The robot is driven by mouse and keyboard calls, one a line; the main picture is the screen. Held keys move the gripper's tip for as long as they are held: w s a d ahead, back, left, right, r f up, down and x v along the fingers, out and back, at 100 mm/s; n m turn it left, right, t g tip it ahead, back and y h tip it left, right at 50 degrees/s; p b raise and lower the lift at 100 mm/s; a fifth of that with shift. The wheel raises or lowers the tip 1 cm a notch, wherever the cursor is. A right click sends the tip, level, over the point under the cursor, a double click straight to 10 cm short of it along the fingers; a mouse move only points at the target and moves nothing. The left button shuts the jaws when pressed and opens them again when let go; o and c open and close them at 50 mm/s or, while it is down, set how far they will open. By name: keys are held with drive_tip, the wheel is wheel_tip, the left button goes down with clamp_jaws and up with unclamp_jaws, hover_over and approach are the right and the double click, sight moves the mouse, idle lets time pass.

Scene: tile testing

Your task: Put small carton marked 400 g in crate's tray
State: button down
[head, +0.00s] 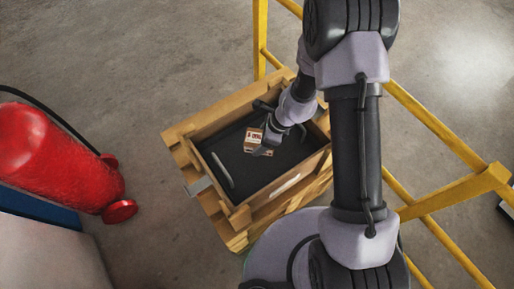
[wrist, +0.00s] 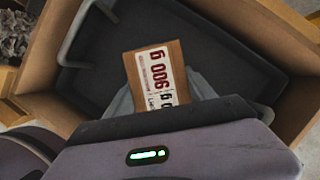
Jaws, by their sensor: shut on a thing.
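A small brown carton (head: 254,137) with a white and red label is held by my gripper (head: 265,148) over the black tray in the wooden crate. In the wrist view the carton (wrist: 158,72) lies between the grey fingers (wrist: 170,95). Its large print looks like 900 or 600 with a g; I make out no 400. The crate's black tray (head: 285,158) shows a bare dark floor and a grey handle at each end. I cannot tell whether the carton touches the tray floor.
The wooden crate (head: 240,217) has raised walls around the tray. A yellow rail frame (head: 430,122) stands behind and to the right. A red extinguisher (head: 55,158) is at the left. The concrete floor between the extinguisher and the crate is clear.

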wheel_tip(320, 180, down, 5)
drive_tip(key=shift+f+b, duration=0.15)
drive_tip(key=shift+b, duration=0.65)
drive_tip(key=shift+f, duration=0.2)
drive_tip(key=shift+c, duration=1.6)
unclamp_jaws()
drive_tip(key=shift+r, duration=0.1)
